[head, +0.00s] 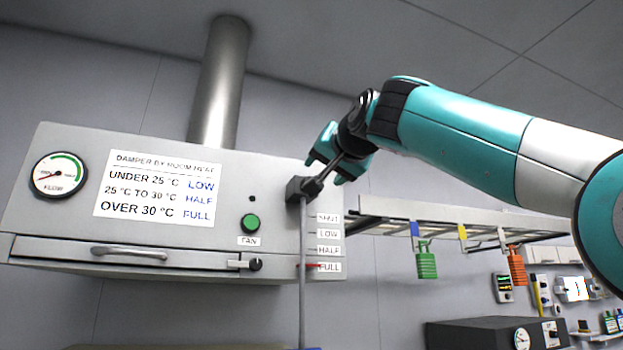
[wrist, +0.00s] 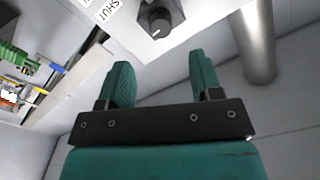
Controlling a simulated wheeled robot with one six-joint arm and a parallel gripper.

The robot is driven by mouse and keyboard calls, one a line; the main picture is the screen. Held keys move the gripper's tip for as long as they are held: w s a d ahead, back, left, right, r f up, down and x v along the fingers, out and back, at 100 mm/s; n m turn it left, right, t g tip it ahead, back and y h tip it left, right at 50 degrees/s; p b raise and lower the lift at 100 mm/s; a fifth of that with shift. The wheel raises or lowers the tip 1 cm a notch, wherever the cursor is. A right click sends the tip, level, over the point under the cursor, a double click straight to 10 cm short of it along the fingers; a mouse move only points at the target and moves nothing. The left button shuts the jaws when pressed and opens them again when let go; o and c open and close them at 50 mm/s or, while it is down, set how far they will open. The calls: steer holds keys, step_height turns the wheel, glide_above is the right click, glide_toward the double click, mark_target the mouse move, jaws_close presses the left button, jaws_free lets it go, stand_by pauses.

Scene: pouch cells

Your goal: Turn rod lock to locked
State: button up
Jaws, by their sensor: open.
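The rod lock is a dark block (head: 299,189) at the top of a thin vertical rod (head: 303,285) on the front of the hood. A dark round knob on the block shows in the wrist view (wrist: 158,21), with a small pale mark on it. A red pointer (head: 313,266) on the rod is level with the FULL label. My gripper (head: 336,159) is open, just above and to the right of the block. In the wrist view my gripper (wrist: 161,78) has its two fingers apart and empty, and the knob appears beyond their tips, between them. No lock wording is readable.
The grey hood (head: 60,215) carries a notice, a flow gauge (head: 58,175), a green fan button (head: 251,223) and a drawer-like handle (head: 130,252). A rack (head: 440,208) with hanging padlocks (head: 427,263) is to the right. A metal duct (head: 221,80) rises behind.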

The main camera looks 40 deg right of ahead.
steer(key=p+x, duration=0.3)
steer(key=x, duration=0.5)
steer(key=shift+w, duration=0.1)
steer(key=shift+c, duration=0.3)
steer(key=c, duration=0.9)
steer(key=shift+o, duration=0.2)
